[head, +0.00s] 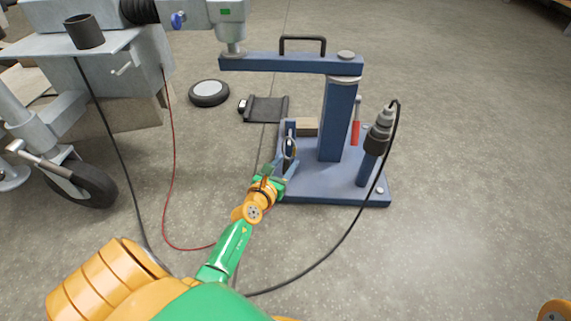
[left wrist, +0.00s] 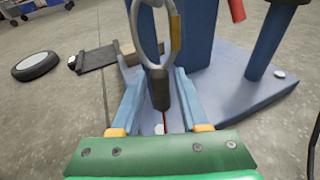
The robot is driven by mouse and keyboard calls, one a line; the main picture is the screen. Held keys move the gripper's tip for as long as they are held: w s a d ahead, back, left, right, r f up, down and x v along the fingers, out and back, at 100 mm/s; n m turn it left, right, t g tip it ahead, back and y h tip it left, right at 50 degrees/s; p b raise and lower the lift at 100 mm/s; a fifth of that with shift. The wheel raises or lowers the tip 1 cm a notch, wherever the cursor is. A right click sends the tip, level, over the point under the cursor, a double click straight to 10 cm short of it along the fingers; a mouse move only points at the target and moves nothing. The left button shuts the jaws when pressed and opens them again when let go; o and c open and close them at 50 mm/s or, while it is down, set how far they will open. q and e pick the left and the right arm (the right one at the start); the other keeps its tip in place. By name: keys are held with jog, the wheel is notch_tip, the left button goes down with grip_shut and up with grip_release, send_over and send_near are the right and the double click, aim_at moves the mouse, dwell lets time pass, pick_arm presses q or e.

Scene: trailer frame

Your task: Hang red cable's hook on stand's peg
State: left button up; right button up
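The stand (head: 338,125) is a blue frame on a flat base, with a thick column and a top arm. My left gripper (head: 285,165) is at the base's left edge. A bit of red cable shows below the grip in the left wrist view. The peg is not clear, and I cannot tell whether the loop is around it. My right gripper is out of view.
A black cable's plug (head: 379,130) stands in a blue post at the base's right; the cable loops down to the floor. A red-handled tool (head: 355,131) is by the column. A wheel (head: 209,93) and a black chock (head: 267,109) lie behind. The trailer (head: 110,75) is at left.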

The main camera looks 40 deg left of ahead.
pick_arm(q)
jog(key=shift+o, duration=0.7)
